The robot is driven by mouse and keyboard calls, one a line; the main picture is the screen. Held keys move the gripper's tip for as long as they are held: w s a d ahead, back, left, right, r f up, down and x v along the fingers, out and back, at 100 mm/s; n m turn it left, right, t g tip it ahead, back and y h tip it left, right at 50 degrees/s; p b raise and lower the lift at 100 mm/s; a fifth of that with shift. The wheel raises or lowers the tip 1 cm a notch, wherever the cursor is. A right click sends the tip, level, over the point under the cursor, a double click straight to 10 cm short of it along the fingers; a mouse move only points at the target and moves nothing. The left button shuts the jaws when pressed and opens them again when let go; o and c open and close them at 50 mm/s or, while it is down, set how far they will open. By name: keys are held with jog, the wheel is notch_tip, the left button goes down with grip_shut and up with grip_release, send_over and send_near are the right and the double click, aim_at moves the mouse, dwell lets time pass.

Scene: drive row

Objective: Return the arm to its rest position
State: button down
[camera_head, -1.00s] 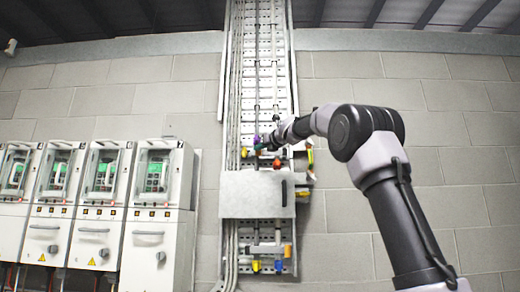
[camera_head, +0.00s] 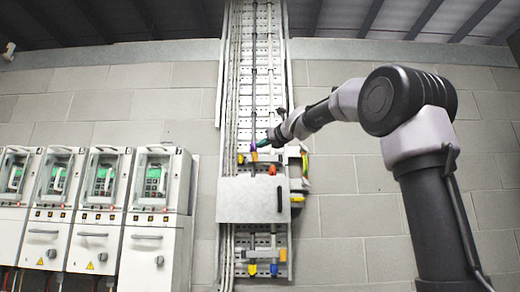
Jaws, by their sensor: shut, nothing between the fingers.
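My arm (camera_head: 420,150) rises from the lower right and bends left at a dark elbow joint. My gripper (camera_head: 264,143) is at its far end, small in the picture, in front of the vertical cable tray (camera_head: 245,75) on the wall. It points left and slightly down, just above the grey metal box (camera_head: 250,199). A purple and orange part (camera_head: 253,147) shows beside the fingertips. I cannot tell whether they touch it. The gripper is shut and appears empty.
Several white drive cabinets (camera_head: 155,205) stand in a row at the left. Coloured valves or fittings (camera_head: 273,269) sit below the box. Yellow and red parts (camera_head: 304,165) jut out right of the tray. The block wall (camera_head: 350,235) between box and arm is bare.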

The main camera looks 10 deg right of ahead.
jog(key=shift+s, duration=0.4)
jog(key=s+d+f+n+g+h, duration=0.1)
jog(key=s+d+f+n+g, duration=0.1)
jog(key=s+f+n, duration=0.7)
jog(key=s+d+f+n+g+h, duration=0.2)
jog(key=s+f+n, duration=0.7)
jog(key=f, duration=1)
jog(key=s+d+f+n+g+h, duration=0.1)
jog(key=s+d+f+n+g, duration=0.2)
jog(key=s+f+n, duration=0.6)
jog(key=s+f+g, duration=0.2)
jog(key=s+f, duration=0.4)
jog(key=shift+s+n+g+h, duration=0.25)
jog(key=shift+n+g+h, duration=0.05)
jog(key=shift+h, duration=0.1)
jog(key=shift+d+r, duration=0.1)
